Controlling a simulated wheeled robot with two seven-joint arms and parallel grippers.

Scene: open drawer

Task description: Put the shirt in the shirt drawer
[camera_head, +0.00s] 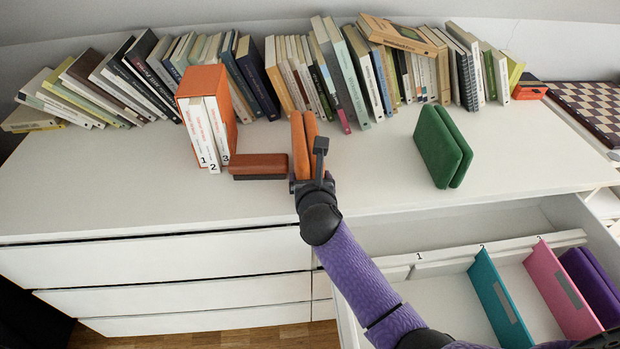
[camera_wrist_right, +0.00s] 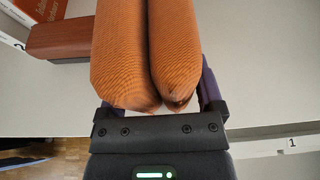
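An orange folded shirt (camera_head: 304,143) stands upright on the dresser top, and its folded edges fill the right wrist view (camera_wrist_right: 145,50). My right gripper (camera_head: 309,171) has a finger on each side of the shirt at its near end and appears closed on it. The open drawer (camera_head: 445,296) at lower right has a teal divider (camera_head: 497,300) and a pink divider (camera_head: 562,290), with number labels along its back edge. A purple folded item (camera_head: 593,283) stands right of the pink divider. A green folded shirt (camera_head: 441,147) stands on the dresser top, farther right. My left gripper is not in view.
A brown block (camera_head: 258,166) lies just left of the orange shirt, beside an orange box (camera_head: 204,84) of white books. A row of books (camera_head: 345,70) lines the back. The dresser top (camera_head: 375,170) is clear between the orange and green shirts.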

